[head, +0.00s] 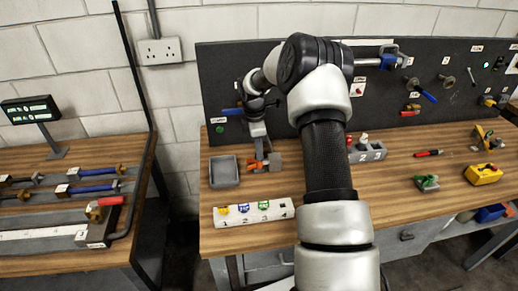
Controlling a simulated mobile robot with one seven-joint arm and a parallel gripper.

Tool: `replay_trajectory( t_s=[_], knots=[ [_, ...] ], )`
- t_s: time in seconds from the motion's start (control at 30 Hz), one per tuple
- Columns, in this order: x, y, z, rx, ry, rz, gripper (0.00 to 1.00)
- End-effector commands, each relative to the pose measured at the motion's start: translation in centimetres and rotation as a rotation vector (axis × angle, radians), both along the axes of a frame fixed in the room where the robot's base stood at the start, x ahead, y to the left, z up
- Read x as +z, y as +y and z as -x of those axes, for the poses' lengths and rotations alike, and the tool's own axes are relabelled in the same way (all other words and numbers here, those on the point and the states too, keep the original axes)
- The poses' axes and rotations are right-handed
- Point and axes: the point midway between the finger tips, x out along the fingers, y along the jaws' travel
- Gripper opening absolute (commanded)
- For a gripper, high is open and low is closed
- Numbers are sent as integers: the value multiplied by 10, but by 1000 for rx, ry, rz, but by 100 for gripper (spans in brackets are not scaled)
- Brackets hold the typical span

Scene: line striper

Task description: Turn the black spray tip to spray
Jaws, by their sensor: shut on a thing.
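My gripper (259,150) points down at the back left of the right-hand bench. It is shut at an orange part (253,164) beside a grey block (276,161). The small thing between its fingers appears to be the black spray tip, mostly hidden by the fingers. Which way the tip is turned is too small to tell.
A grey tray (223,172) stands just left of the gripper. A white rack (240,216) with coloured pieces and numbers lies in front. My arm hides the bench's middle. A dark panel (430,60) with hung tools stands behind. A yellow block (483,174) sits right.

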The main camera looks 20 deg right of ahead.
Motion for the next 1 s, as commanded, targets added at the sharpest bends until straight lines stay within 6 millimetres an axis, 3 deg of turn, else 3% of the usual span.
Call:
replay_trajectory(
  t_s=[0.23,0.3,0.37,0.6,0.73,1.0],
  knots=[
    [-3,-2,0,30,0,3,0],
    [-3,-2,0,29,0,3,16],
    [-3,-2,0,29,0,2,26],
    [-2,-1,0,28,0,1,30],
    [-1,0,0,28,0,1,52],
    [0,0,0,28,0,1,52]
  ],
)
